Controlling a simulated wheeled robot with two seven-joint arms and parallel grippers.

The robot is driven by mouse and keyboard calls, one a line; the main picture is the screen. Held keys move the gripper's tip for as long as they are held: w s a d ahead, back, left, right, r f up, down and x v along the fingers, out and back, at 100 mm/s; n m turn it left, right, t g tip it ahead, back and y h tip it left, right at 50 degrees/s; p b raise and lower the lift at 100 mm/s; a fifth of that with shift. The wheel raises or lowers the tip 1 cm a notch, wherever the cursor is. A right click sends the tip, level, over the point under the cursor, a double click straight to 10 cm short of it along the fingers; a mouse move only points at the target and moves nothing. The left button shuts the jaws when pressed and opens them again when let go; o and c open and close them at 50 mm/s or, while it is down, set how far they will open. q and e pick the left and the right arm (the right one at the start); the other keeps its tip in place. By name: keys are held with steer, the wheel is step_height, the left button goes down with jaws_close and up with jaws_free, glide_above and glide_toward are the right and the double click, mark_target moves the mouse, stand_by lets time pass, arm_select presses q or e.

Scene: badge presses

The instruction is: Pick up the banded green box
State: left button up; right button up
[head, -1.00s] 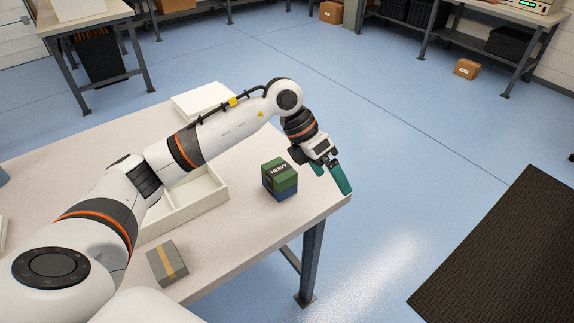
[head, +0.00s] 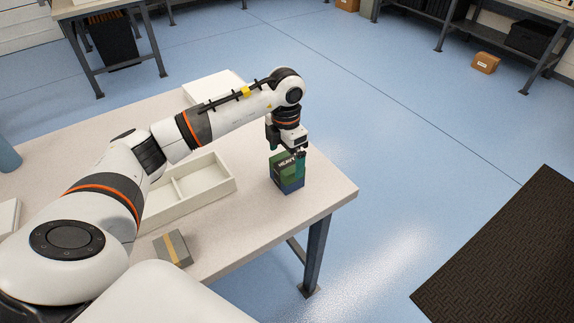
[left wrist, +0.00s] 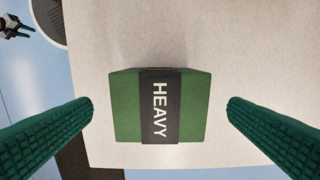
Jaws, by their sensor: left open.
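The banded green box (head: 283,171) stands near the right end of the table, green above and blue at its lower part. In the left wrist view its green top (left wrist: 126,108) carries a black band reading HEAVY. My left gripper (head: 289,159) is directly above and around the box, pointing down. In the left wrist view its two green fingers (left wrist: 160,112) are open, one on each side of the box, with gaps between fingers and box. The box is not held. My right gripper is not in view.
A white divided tray (head: 207,186) lies left of the box on the table (head: 318,200). A grey box with a tan band (head: 173,249) lies at the front edge. A white flat item (head: 212,86) lies behind the arm. The table's right edge is close to the box.

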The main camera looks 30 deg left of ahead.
mark_target(287, 162)
arm_select(q)
step_height(287, 162, down, 4)
steer(key=shift+w+r, duration=0.15)
steer(key=shift+r, duration=0.05)
steer(key=shift+r, duration=0.1)
steer(key=c, duration=1.3)
